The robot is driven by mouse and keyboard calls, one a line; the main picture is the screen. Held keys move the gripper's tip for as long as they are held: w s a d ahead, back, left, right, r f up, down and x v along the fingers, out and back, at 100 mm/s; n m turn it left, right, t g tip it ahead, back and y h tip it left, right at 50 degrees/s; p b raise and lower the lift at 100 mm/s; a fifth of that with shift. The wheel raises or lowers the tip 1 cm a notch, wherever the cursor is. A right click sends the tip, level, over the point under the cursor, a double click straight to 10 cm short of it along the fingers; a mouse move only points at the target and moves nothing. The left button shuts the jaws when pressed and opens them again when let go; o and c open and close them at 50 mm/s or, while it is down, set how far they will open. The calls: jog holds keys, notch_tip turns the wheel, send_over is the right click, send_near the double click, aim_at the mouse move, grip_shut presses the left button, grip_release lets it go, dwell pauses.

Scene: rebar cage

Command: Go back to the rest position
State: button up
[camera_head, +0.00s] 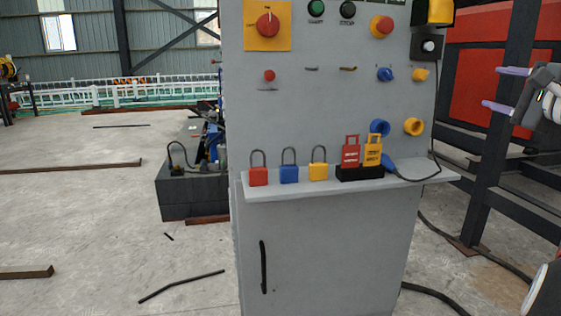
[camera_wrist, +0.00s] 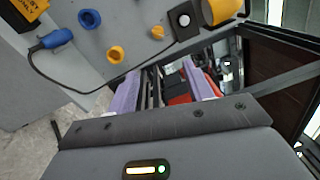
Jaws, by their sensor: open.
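My gripper (camera_head: 492,88) is at the right edge in the head view, to the right of the grey control cabinet (camera_head: 320,240). Its two purple fingers point left and stand apart, with nothing between them. In the wrist view my gripper (camera_wrist: 158,80) also shows open and empty, with the cabinet panel (camera_wrist: 75,60) at upper left. The gripper touches nothing that I can see.
Red (camera_head: 258,176), blue (camera_head: 289,174) and yellow (camera_head: 318,172) padlocks stand on the cabinet's shelf (camera_head: 290,190), beside a black holder (camera_head: 360,174) with red and yellow tags. A dark steel frame (camera_head: 490,140) stands at right. Bars lie on the floor at left.

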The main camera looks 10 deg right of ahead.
jog(key=s+a+f+n+g+y+p, duration=0.15)
jog(key=a+f+n+g, duration=0.4)
jog(key=a, duration=0.75)
jog(key=a+f+n+g+y+p, duration=0.1)
jog(key=a+f+n+g+p, duration=0.2)
jog(key=a+f, duration=0.8)
jog(key=s+a+f+n+g+h+p, duration=0.2)
jog(key=s+a+f+n, duration=0.3)
jog(key=s, duration=0.4)
jog(key=s+a+f+n+g+h+p, duration=0.1)
jog(key=s+a+f+n+g, duration=0.1)
jog(key=s+a+f+n, duration=0.3)
jog(key=s+f+n, duration=0.1)
jog(key=s+f, duration=0.2)
jog(key=s, duration=0.2)
jog(key=shift+a+h+p, duration=0.35)
jog(key=shift+a+p, duration=0.05)
jog(key=shift+g, duration=0.25)
